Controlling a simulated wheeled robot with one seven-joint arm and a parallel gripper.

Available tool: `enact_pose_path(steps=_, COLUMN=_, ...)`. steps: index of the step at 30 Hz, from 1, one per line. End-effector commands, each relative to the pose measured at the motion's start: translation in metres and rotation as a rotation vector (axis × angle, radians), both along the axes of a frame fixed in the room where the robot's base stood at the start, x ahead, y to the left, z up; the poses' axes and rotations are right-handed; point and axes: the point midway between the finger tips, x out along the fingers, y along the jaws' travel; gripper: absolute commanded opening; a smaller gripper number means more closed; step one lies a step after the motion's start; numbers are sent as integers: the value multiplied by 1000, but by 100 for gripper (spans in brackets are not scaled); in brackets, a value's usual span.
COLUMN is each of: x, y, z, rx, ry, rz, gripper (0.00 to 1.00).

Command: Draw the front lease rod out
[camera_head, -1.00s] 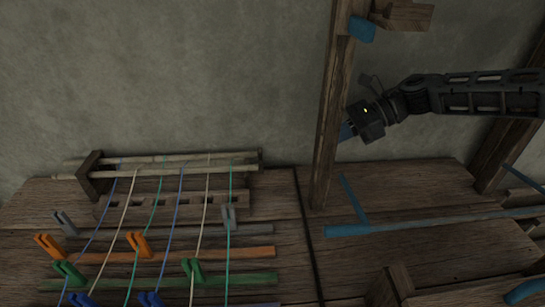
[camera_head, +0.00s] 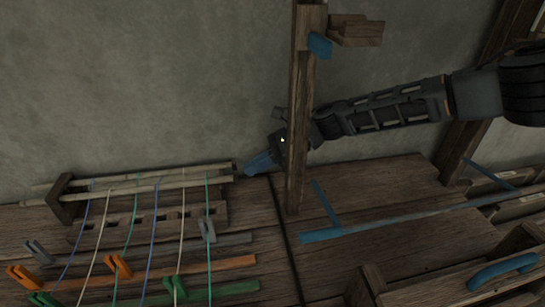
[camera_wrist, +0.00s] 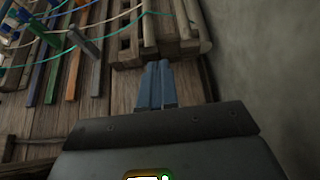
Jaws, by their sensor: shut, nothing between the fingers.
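The front lease rod (camera_head: 225,180) is a pale rod lying across the wooden rack on the left, in front of a similar back rod (camera_head: 221,166). Coloured threads pass over the rods. In the wrist view rod ends (camera_wrist: 200,25) show beyond my fingers, near the wall; I cannot tell there which is the front one. My gripper (camera_head: 250,171) has blue fingers and is near the rods' right ends, apparently just short of them. In the wrist view its fingers (camera_wrist: 156,66) are together and hold nothing.
A wooden upright (camera_head: 299,120) stands in front of my forearm. A slotted wooden bar (camera_head: 150,217) and several coloured pegs on strips lie left. A blue T-shaped bar (camera_head: 390,219) lies on the table at right. The wall is close behind the rods.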

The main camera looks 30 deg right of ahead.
Motion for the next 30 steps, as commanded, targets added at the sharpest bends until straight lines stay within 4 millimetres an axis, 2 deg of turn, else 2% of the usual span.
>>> enact_pose_path(steps=6, x=4, y=11, z=0, rx=-1, ry=0, rz=-1, gripper=0)
enact_pose_path(steps=16, x=4, y=13, z=-1, rx=-1, ry=0, rz=0, gripper=0)
enact_pose_path(steps=24, x=16, y=51, z=-2, rx=0, ry=0, rz=4, gripper=0)
enact_pose_path(steps=30, x=18, y=55, z=-1, rx=0, ry=0, rz=-1, gripper=0)
